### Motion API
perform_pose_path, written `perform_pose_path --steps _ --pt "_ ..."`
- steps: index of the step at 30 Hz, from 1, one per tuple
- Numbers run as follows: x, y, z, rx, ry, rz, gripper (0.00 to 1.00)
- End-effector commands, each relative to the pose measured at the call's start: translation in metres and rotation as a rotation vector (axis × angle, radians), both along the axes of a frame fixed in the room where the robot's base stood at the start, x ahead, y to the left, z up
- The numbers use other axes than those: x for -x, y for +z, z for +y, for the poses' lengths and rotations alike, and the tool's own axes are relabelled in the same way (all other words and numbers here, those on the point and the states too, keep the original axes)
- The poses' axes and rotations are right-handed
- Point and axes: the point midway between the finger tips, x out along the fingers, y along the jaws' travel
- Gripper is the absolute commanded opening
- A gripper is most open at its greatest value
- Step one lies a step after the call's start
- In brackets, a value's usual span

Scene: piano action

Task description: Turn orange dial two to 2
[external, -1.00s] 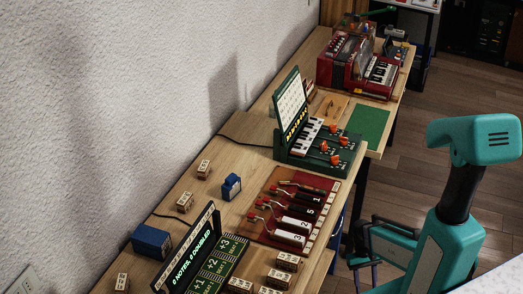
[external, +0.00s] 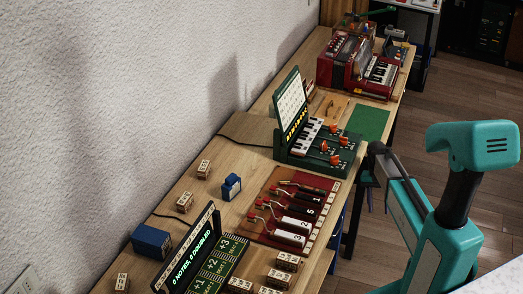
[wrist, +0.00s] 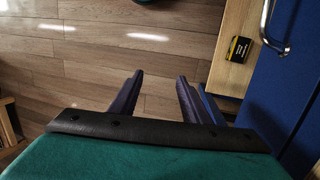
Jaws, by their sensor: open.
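The green device (external: 297,160) stands on the long bench, with small piano keys, an upright panel with yellow characters and several orange dials (external: 334,159) on its deck. Their labels are too small to read, so I cannot tell which dial is two or where it points. My gripper (wrist: 158,98) is open and empty in the wrist view, its dark fingers apart above the wooden floor. In the external view my forearm reaches up beside the bench, right of the green device and apart from it. The dials are not in the wrist view.
A red board (external: 270,232) with labelled cylinders lies nearer along the bench, and a green mat (external: 369,123) lies beyond the device. A red accordion-like instrument (external: 340,62) stands farther off. The wrist view shows a blue panel (wrist: 285,85) with a metal handle.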

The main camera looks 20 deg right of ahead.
Motion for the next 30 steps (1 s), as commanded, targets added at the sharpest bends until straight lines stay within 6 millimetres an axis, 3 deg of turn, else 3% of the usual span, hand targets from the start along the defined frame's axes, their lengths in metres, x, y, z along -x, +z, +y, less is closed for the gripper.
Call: perform_pose_path --steps 1,9,15,20,30 --pt "-0.011 0.013 -0.011 0.011 -0.025 -0.013 0.43" --pt "-0.045 0.084 -0.056 0.066 -0.166 -0.062 0.43" --pt "-0.076 0.142 -0.058 0.080 -0.209 -0.102 0.43" --pt "-0.113 0.196 -0.020 0.061 -0.175 -0.140 0.43" --pt "-0.185 0.324 0.099 -0.012 -0.053 -0.223 0.43"
